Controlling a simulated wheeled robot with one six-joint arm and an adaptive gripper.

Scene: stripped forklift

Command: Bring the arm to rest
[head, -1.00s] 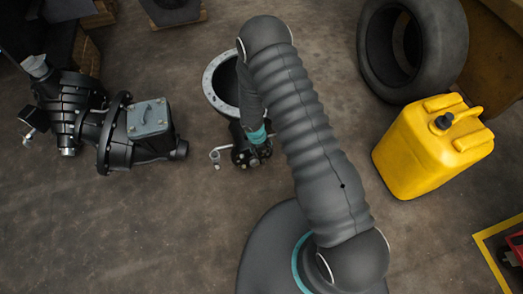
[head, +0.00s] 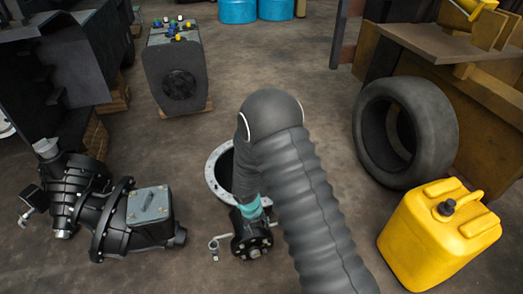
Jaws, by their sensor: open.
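My arm rises from the bottom edge as a grey ribbed sleeve, bends at a rounded grey joint and drops to a teal band at the wrist. My gripper (head: 250,224) is below that band, open, low in front of a dark flanged part (head: 252,244). Its fingers blend into that dark part, so whether they touch it cannot be told. A pale metal ring (head: 211,172) on the floor shows to the left of my wrist, partly hidden by the arm. I see nothing held.
A black pump-like machine part (head: 98,218) lies at left. A yellow jerrycan (head: 436,240) and a large tyre (head: 427,130) stand at right. A dark unit (head: 176,75) on a pallet and blue drums (head: 238,10) are behind. Bare floor lies between.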

